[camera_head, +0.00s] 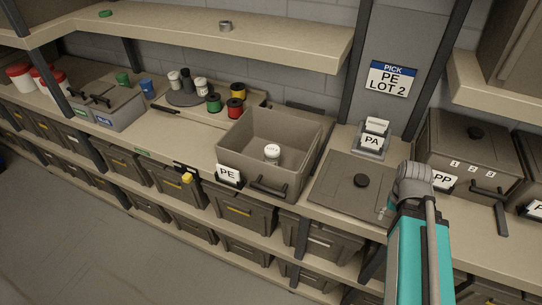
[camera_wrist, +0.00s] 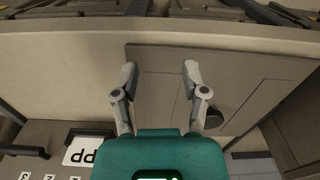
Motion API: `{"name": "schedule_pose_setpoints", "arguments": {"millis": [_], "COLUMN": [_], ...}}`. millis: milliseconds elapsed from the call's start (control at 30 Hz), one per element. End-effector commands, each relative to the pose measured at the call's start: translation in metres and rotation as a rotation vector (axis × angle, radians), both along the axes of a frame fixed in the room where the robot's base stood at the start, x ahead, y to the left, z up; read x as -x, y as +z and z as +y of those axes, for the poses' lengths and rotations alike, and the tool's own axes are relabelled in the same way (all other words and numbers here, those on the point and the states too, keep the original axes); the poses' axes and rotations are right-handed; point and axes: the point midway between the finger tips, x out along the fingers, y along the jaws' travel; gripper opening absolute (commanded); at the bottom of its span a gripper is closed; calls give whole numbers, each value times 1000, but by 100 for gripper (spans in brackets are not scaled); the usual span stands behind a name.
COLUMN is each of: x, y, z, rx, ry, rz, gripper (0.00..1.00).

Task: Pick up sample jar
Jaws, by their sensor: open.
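A small white jar (camera_head: 272,152) with dark lettering too small to read stands upright inside the open grey bin marked PE (camera_head: 230,148). It is the likely sample jar; the bin is without its lid. My gripper (camera_wrist: 160,78) is open and empty in the wrist view, its two fingers apart. It is over the flat grey lid (camera_wrist: 165,100) with a round black knob, well to the right of the jar. The same lid (camera_head: 335,185) lies on the counter in the head view. The jar does not show in the wrist view.
A sign (camera_head: 391,78) reads PICK PE LOT 2. A closed bin marked PP (camera_head: 470,150) stands right of the lid, and a PA card holder (camera_head: 371,140) behind it. Several small jars and spools (camera_head: 235,108) stand left of the PE bin. A shelf (camera_head: 250,40) overhangs behind.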

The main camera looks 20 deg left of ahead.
Motion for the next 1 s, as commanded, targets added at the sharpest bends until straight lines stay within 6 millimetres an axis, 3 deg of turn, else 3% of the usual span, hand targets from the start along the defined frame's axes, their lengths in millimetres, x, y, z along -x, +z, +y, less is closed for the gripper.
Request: {"name": "schedule_pose_setpoints", "arguments": {"millis": [167,400,567,767,1000], "x": [0,-8,-30,-75,-131], "y": [0,7,24,59,92], "z": [0,6,18,66,158], "rx": [0,0,0,0,2], "ry": [0,33,126,361,746], "rz": [0,-2,-9,-22,-35], "gripper": [57,100,100,100,100]}}
